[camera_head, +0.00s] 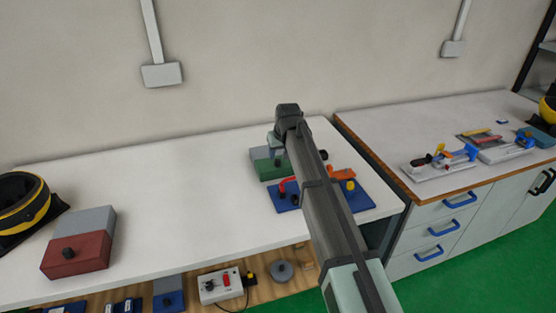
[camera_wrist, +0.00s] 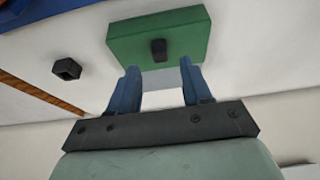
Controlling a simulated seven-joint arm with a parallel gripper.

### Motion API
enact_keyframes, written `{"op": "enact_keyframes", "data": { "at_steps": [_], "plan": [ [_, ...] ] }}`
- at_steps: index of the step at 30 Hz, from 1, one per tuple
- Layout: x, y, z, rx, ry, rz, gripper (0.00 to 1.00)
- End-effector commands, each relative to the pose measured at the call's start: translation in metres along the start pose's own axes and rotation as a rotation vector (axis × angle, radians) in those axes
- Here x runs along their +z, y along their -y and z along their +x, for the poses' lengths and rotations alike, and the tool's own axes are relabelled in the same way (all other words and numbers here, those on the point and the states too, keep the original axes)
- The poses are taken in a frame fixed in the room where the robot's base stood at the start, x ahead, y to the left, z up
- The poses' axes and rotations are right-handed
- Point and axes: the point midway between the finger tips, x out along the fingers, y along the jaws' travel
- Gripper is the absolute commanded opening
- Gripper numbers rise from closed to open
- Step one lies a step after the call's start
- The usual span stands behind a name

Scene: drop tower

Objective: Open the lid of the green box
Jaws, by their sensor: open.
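The green box (camera_head: 268,169) stands on the white workbench, partly hidden by my arm in the head view. It shows a green part in front and a grey part behind. In the wrist view the green box (camera_wrist: 190,35) is at the top, with a black knob (camera_wrist: 158,50) on it. The lid looks closed. My gripper (camera_wrist: 160,73) is open and empty, its two blue fingers pointing toward the box, with the knob just beyond the gap between the fingertips. Contact cannot be told.
A blue board (camera_head: 284,202) with red and orange parts lies close in front of the green box. The bench (camera_head: 180,195) between is clear. A drawer cabinet (camera_head: 440,225) stands at the right.

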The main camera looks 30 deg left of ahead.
Motion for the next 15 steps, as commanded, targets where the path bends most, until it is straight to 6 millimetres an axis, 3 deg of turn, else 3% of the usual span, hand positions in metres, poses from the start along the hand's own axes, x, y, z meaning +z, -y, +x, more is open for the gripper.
{"op": "enact_keyframes", "data": {
  "at_steps": [6,15],
  "plan": [
    [-0.001,0.000,0.032,0.000,0.001,0.000,0.49],
    [0.000,0.000,0.050,0.000,0.000,0.000,0.49]
  ]
}}
